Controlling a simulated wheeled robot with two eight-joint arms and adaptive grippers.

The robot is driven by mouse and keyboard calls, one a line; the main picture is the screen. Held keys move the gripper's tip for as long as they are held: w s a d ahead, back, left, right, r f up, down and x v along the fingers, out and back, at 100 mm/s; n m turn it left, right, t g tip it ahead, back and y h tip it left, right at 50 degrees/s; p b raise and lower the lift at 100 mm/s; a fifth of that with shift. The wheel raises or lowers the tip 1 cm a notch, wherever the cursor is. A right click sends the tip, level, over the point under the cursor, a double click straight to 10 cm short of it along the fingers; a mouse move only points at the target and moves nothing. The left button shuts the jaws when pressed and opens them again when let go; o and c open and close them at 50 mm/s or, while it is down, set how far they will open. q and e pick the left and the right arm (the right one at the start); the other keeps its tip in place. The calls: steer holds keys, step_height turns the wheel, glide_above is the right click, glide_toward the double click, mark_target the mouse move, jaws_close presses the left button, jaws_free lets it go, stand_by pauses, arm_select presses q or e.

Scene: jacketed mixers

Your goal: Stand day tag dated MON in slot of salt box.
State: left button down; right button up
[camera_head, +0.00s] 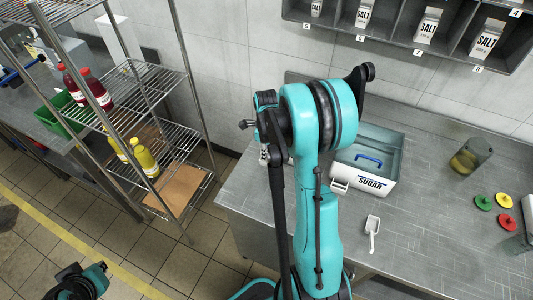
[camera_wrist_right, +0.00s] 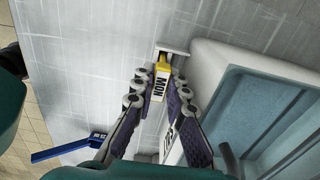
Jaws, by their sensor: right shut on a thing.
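The day tag (camera_wrist_right: 157,85), yellow-ended and lettered MON, is between the fingers of my right gripper (camera_wrist_right: 160,77), shut on it. Its yellow end is close to a small white slot bracket (camera_wrist_right: 174,50); I cannot tell whether it is inside. A white-walled box with a teal inside (camera_wrist_right: 265,110) is beside the gripper; its lettering is mostly hidden. In the head view my right arm hides its gripper and the table there.
A glass jar (camera_head: 470,156) and coloured lids (camera_head: 504,200) are at right. Salt cartons (camera_head: 428,26) fill a wall shelf. A wire rack (camera_head: 135,90) with bottles stands left. A blue bar (camera_wrist_right: 65,149) shows near the right gripper.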

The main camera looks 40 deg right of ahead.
stand_by(0.4)
steer(key=o, duration=0.7)
steer(key=shift+o, duration=0.6)
steer(key=shift+c, duration=0.9)
steer(key=shift+o, duration=0.9)
steer(key=shift+r, duration=0.1)
